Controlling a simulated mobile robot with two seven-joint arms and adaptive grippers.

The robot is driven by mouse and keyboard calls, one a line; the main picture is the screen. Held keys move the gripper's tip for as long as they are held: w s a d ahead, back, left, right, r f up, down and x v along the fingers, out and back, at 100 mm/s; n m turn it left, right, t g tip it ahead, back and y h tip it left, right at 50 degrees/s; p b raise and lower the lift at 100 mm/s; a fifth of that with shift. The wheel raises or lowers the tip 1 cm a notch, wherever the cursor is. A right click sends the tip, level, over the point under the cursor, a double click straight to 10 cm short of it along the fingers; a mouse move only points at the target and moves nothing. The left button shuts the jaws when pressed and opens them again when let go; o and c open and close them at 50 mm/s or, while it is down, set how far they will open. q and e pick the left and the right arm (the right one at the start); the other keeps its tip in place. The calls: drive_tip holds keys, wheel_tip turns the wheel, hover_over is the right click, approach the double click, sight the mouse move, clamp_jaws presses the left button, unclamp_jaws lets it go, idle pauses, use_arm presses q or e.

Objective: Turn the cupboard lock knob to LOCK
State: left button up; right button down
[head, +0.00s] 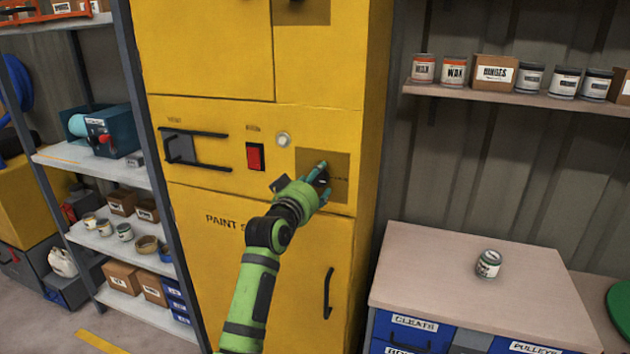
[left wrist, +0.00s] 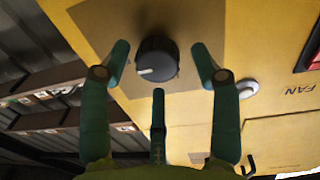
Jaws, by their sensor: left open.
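The yellow cupboard (head: 230,185) has a darker square panel (head: 340,160) on its front. The dark round knob (left wrist: 157,58) stands on this panel in the left wrist view; its white pointer mark points to the left and slightly down there. My left gripper (head: 320,177) is at the panel, covering most of the knob in the head view. In the left wrist view its fingers are open, one on each side of the knob and one below, with gaps visible. Small lettering beside the knob is too small to read. My right gripper is not in view.
A red switch (head: 255,157), a pale round button (head: 283,140) and a dark handle (head: 195,149) sit left of the panel. A lower door handle (head: 328,293) is below. A workbench (head: 430,270) with a can (head: 489,264) stands to the right.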

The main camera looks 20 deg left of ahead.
use_arm(q)
drive_tip(key=c, duration=1.1)
drive_tip(key=shift+r, duration=0.1)
